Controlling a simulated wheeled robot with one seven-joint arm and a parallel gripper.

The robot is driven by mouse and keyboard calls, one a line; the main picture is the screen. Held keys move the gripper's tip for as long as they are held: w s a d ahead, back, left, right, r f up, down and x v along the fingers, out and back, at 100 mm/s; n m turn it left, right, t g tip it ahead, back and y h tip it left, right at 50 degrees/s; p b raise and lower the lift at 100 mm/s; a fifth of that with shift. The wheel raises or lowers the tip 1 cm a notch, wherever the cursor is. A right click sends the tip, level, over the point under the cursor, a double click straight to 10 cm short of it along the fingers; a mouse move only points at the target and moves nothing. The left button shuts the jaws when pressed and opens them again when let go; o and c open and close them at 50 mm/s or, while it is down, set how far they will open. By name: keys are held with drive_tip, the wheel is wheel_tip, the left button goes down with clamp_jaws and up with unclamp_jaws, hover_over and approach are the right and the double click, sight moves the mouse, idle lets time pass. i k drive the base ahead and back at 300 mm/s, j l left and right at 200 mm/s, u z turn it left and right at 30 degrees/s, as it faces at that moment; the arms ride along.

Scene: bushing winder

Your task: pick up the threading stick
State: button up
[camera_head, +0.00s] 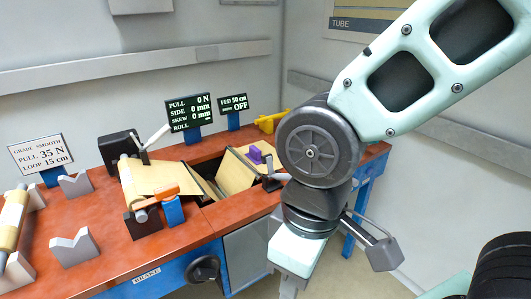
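I cannot pick out the threading stick for certain. A thin orange bar (156,195) lies across the front of the paper feed, by a small blue block (173,211). A yellow piece (271,121) stands at the back right of the bench, partly hidden by my arm. My gripper (289,288) points down in front of the bench's right part, at the bottom of the view. Its fingertips are cut off or too small to show whether it is open or shut, and I see nothing held in it.
The red-brown bench (110,232) has a tan paper sheet (162,177), a gap in its middle and a purple block (256,155). Grey V-shaped supports (75,249) and a paper roll (13,219) stand at left. Signs (190,110) stand behind. A black handwheel (203,269) juts from the front.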

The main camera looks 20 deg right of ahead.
sight(274, 117)
drive_tip(key=i+l+u, duration=0.35)
drive_tip(key=i+l, duration=0.3)
drive_tip(key=i+l+u, duration=0.2)
drive_tip(key=l, duration=0.25)
drive_tip(key=i+l+u, duration=0.15)
drive_tip(key=i+l, duration=0.2)
drive_tip(key=i+l+u, duration=0.2)
drive_tip(key=l, duration=0.35)
